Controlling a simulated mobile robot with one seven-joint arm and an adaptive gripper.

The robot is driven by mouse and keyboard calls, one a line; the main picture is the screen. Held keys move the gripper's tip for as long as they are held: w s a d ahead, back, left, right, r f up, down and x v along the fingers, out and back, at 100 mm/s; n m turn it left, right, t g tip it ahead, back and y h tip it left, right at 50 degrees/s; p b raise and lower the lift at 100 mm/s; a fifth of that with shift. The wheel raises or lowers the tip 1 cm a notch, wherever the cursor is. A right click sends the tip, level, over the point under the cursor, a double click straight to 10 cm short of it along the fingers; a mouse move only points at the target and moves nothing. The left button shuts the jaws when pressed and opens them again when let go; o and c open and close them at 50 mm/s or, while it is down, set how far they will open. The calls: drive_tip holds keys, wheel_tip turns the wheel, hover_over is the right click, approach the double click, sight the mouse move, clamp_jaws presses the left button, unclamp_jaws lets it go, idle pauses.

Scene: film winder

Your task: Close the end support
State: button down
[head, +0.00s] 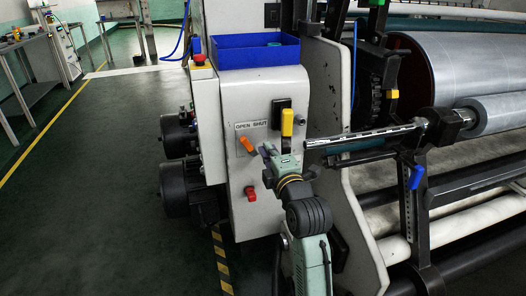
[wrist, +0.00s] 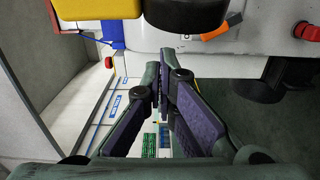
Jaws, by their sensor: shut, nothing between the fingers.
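A grey machine cabinet (head: 259,90) carries an "OPEN SHUT" label with an orange lever (head: 247,145) below it. The lever tilts up and left, toward the OPEN side. It also shows at the top of the wrist view (wrist: 220,28). My gripper (head: 268,151) is just right of the lever in the head view, with its fingers together and empty. In the wrist view the fingertips (wrist: 160,70) meet below the panel, apart from the lever. I cannot tell for certain which part is the end support; a black bracket (head: 442,125) holds the shaft end at right.
A yellow switch handle (head: 287,122) on a black block sits above and right of my gripper. A red knob (head: 251,193) is below the orange lever. A blue bin (head: 254,52) tops the cabinet. A shaft (head: 360,140) extends at right; open green floor (head: 110,180) lies left.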

drive_tip(key=shift+d, duration=0.7)
drive_tip(key=d+b, duration=0.7)
drive_tip(key=d, duration=0.1)
drive_tip(key=shift+w+d, duration=0.15)
drive_tip(key=shift+d, duration=0.1)
drive_tip(key=shift+a+f, duration=0.1)
